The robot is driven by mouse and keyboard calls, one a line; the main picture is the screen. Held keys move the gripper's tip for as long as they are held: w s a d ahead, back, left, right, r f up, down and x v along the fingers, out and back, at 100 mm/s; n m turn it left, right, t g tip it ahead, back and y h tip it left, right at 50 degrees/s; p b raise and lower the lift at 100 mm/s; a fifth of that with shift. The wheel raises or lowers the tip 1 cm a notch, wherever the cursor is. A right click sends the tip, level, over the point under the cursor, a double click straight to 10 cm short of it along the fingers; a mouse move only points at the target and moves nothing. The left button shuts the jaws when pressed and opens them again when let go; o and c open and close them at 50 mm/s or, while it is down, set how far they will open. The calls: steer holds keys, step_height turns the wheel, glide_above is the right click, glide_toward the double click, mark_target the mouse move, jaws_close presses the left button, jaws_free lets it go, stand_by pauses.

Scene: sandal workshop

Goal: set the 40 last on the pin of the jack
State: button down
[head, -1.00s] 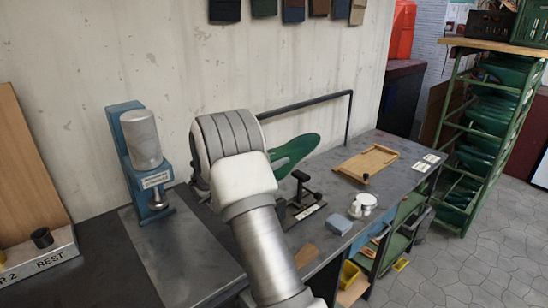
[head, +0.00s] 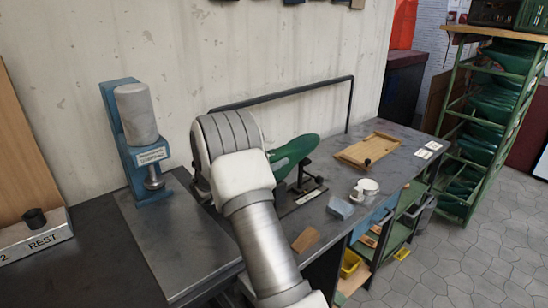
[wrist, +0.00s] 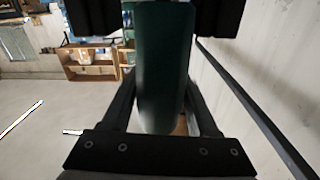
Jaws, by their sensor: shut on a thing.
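The green last (head: 295,150) is held out over the bench, its rounded end pointing right in the head view. My gripper (wrist: 155,20) is shut on it; in the wrist view the dark fingers stand on both sides of the green last (wrist: 163,65). In the head view my arm hides the gripper and the last's near end. No size number is readable.
A blue press (head: 137,145) stands on the left. Right of the jack are a blue-grey block (head: 341,208), a white round tin (head: 369,187) and a wooden tray (head: 367,151). A brown wooden piece (head: 305,239) lies at the front edge. A dark rail (head: 290,92) runs behind.

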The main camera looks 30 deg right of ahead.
steer(key=shift+f, duration=0.25)
stand_by(0.6)
steer(key=shift+c, duration=0.4)
jaws_free()
steer(key=shift+f, duration=0.1)
